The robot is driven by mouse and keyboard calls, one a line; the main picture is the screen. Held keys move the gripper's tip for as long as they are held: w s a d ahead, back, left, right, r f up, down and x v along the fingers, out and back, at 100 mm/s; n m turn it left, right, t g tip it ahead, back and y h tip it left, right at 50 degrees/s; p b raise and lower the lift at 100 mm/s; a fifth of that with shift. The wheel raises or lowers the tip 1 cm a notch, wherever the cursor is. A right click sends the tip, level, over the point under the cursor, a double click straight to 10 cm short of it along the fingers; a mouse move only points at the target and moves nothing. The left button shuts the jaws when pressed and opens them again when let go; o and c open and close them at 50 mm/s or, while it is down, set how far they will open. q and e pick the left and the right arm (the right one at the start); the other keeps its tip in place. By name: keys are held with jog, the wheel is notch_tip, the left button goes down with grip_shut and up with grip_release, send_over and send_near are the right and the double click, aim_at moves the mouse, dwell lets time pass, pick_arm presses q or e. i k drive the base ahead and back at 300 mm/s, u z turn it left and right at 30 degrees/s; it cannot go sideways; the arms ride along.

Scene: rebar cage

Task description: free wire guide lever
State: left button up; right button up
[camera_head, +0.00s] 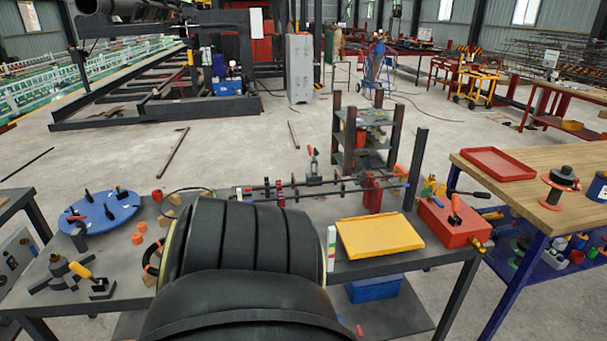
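I cannot tell for certain which part is the wire guide lever. A small upright lever with a red handle (314,157) stands on a clamp behind the dark bar assembly (345,186) at the back of the grey bench. A red box (452,224) at the bench's right end carries an orange-handled lever (456,204) and a black-handled lever (470,193). On the left, a yellow-handled tool (82,270) stands by a dark base. Neither of my grippers shows. A large dark ribbed shape fills the lower middle and hides part of the bench.
A yellow tray (380,237) lies on the bench right of the dark shape. A blue round plate (99,212) with clamps is at the left. A wooden-topped table (540,190) with a red tray (498,164) stands right. A dark shelf rack (365,140) stands behind the bench. Open floor lies beyond.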

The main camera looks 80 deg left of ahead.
aim_at(75, 267)
jog(key=k, duration=0.3)
jog(key=u, duration=2)
jog(key=i, duration=0.1)
jog(key=u, duration=2)
